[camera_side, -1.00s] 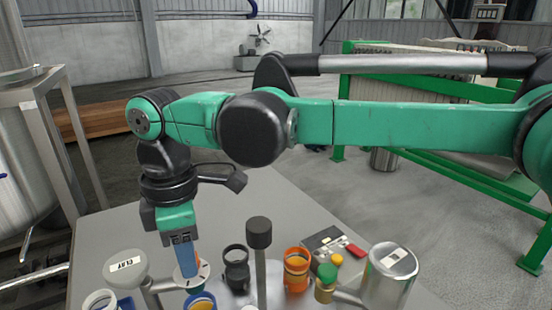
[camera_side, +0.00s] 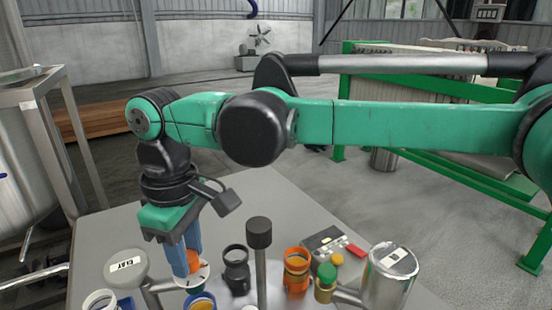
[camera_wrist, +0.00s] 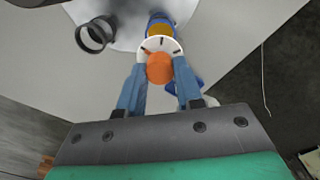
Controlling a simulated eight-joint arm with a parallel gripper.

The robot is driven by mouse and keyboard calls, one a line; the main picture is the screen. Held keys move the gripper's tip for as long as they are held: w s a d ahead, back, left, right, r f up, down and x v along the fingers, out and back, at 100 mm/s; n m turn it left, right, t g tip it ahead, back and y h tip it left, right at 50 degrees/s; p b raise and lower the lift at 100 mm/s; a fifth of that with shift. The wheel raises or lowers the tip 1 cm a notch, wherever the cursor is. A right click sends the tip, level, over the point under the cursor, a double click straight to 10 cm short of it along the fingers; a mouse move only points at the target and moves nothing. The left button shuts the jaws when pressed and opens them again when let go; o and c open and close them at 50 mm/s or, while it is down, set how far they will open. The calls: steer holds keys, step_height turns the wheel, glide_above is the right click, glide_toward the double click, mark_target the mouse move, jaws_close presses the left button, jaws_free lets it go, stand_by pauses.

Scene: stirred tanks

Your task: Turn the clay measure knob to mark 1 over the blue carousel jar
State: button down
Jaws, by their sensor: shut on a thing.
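The clay measure knob (camera_wrist: 159,67) is orange and sits on a white dial with dark marks (camera_wrist: 173,46). My gripper (camera_wrist: 159,76) is shut on the knob, one blue finger on each side. In the side view the gripper (camera_side: 188,266) comes down on the knob (camera_side: 193,262) from above, and the fingers partly hide it. The measure's pale body, labelled CLAY (camera_side: 126,266), stands to the left. The blue carousel jar (camera_side: 200,301) with yellow-orange contents is just below the dial; it also shows in the wrist view (camera_wrist: 160,27). I cannot read the mark numbers.
A dark post (camera_side: 260,235) rises right of the dial. A black jar (camera_side: 236,272), an orange jar (camera_side: 296,272) and a white-rimmed jar (camera_side: 100,300) stand around it. A metal canister (camera_side: 388,275) with a green-knobbed spout (camera_side: 326,275) is at right.

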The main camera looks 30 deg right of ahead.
mark_target(189, 255)
stand_by(0.4)
steer(key=c, duration=0.6)
jaws_free()
steer(key=shift+r, duration=2.8)
steer(key=shift+d, duration=0.1)
steer(key=w+d+m+t+y, duration=0.1)
steer(key=d+m+t, duration=0.15)
steer(key=d, duration=0.65)
steer(key=s+d+f+m+t, duration=0.1)
steer(key=s+d+f+m, duration=0.1)
steer(key=d, duration=0.3)
steer(key=s+d+f+m+t, duration=0.2)
steer(key=s+d+f, duration=0.1)
steer(key=d, duration=0.3)
steer(key=s+d+f+m+t+h, duration=0.1)
steer(key=s+d+f+m, duration=0.1)
steer(key=d, duration=0.4)
steer(key=shift+s+d+f+m+t, duration=0.1)
steer(key=shift+s+f+m+t, duration=0.15)
steer(key=shift+f+t, duration=0.1)
